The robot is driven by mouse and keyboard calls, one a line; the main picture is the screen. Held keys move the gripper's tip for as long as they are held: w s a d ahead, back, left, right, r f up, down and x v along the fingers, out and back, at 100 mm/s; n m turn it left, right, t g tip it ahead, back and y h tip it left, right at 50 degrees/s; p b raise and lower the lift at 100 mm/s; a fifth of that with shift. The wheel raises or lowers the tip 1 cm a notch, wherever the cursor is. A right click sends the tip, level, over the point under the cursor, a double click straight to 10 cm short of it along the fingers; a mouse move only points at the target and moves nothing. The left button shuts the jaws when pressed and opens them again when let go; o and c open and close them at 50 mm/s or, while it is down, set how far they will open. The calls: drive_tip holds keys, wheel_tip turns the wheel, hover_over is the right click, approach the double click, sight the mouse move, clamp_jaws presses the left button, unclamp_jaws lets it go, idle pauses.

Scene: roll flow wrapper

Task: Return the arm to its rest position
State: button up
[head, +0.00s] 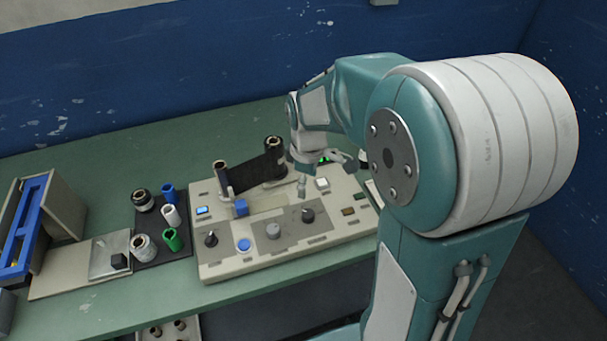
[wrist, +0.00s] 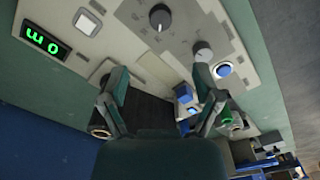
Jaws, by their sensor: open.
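My arm reaches over the control panel (head: 215,263) of the wrapper machine in the head view, and its large shoulder fills the right side. My gripper (head: 322,176) hangs above the panel's right part, behind the knobs. In the wrist view my gripper (wrist: 160,88) has its two fingers spread wide, with nothing between them except the machine beyond. The arm partly hides the panel's far right end and the green display, which shows clearly in the wrist view (wrist: 44,40).
Several spools stand on a dark mat (head: 177,246) to the left. A blue-and-beige holder (head: 65,205) stands farther left. The green table (head: 110,160) is bare behind them, before a blue wall.

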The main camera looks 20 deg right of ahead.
drive_tip(key=s+a+r+m+t, duration=0.2)
drive_tip(key=s+r+m+t, duration=0.3)
drive_tip(key=s+r+m, duration=0.5)
drive_tip(key=s+r, duration=0.2)
drive_tip(key=s, duration=0.4)
drive_tip(key=shift+s+r+t, duration=0.25)
drive_tip(key=shift+r+t, duration=0.05)
